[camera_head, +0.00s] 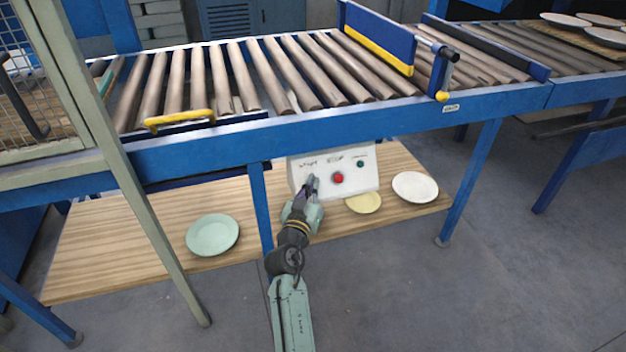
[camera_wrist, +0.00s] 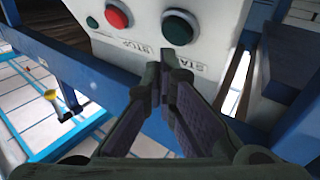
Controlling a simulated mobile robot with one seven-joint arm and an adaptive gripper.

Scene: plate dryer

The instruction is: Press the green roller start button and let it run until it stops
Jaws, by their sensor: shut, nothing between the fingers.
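A white control box (camera_head: 358,176) hangs under the blue conveyor frame. In the wrist view its panel carries a large green button (camera_wrist: 179,27) beside the START label, a red button (camera_wrist: 117,17) beside the STOP label, and a small green button (camera_wrist: 92,22). In the head view the red button (camera_head: 338,178) and the small green one (camera_head: 360,164) show, while my gripper hides the start button. My gripper (camera_head: 313,183) is shut and empty in front of the box's left part. In the wrist view its fingertips (camera_wrist: 165,65) appear near the START label, apart from the green button's face.
The roller conveyor (camera_head: 270,75) runs above the box, with a blue leg (camera_head: 260,195) just left of my arm. A wooden shelf (camera_head: 130,235) below holds a green plate (camera_head: 212,234), a yellow plate (camera_head: 363,202) and a white plate (camera_head: 415,187). Several plates stand at the upper right.

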